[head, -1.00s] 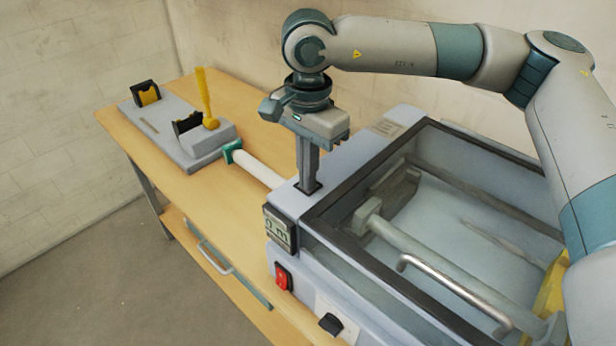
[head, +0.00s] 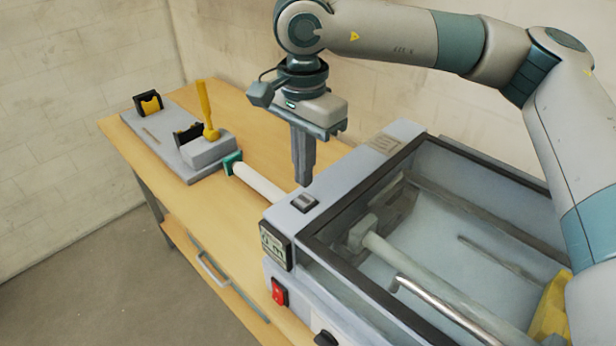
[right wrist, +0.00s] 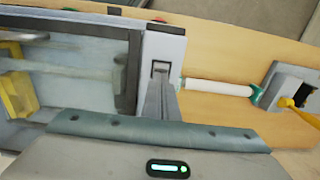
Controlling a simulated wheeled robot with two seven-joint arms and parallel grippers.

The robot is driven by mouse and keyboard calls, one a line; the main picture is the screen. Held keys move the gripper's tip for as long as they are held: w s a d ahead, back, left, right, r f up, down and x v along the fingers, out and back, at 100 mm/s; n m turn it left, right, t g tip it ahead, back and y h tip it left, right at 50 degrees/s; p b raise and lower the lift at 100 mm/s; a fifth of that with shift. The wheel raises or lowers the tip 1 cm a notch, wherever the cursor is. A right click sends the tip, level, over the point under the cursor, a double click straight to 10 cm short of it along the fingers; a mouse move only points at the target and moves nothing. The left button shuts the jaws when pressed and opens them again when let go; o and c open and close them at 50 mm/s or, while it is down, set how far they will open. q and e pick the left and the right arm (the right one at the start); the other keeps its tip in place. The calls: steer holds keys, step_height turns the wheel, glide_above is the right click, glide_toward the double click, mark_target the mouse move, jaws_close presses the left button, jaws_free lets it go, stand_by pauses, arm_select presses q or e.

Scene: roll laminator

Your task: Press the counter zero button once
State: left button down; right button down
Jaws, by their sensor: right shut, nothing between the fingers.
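The laminator (head: 330,223) has a small dark button (head: 304,202) on the top of its left end. A counter display (head: 275,247) is on the front face just below that end. My right gripper (head: 303,183) is shut and empty, pointing down just above and behind the button, apart from it in the head view. In the right wrist view the button (right wrist: 160,69) shows just past the tips of the shut fingers (right wrist: 161,82). The digits on the display are too blurred to read fully. My left gripper is not in view.
A red switch (head: 279,291) and a black knob (head: 326,339) are on the laminator's front. A clear lid with a metal handle (head: 440,305) covers the rollers. A white roll (head: 258,183) and a grey fixture with a yellow lever (head: 208,112) are on the wooden table (head: 240,110).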

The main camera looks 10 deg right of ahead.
steer(key=shift+s+a+r, duration=0.1)
steer(key=shift+a+r, duration=0.1)
steer(key=shift+r, duration=0.45)
steer(key=shift+s+a+r, duration=0.1)
steer(key=shift+a+r, duration=0.05)
steer(key=shift+r, duration=0.45)
steer(key=shift+w+d, duration=0.1)
steer(key=shift+r+p, duration=0.1)
steer(key=shift+p, duration=0.2)
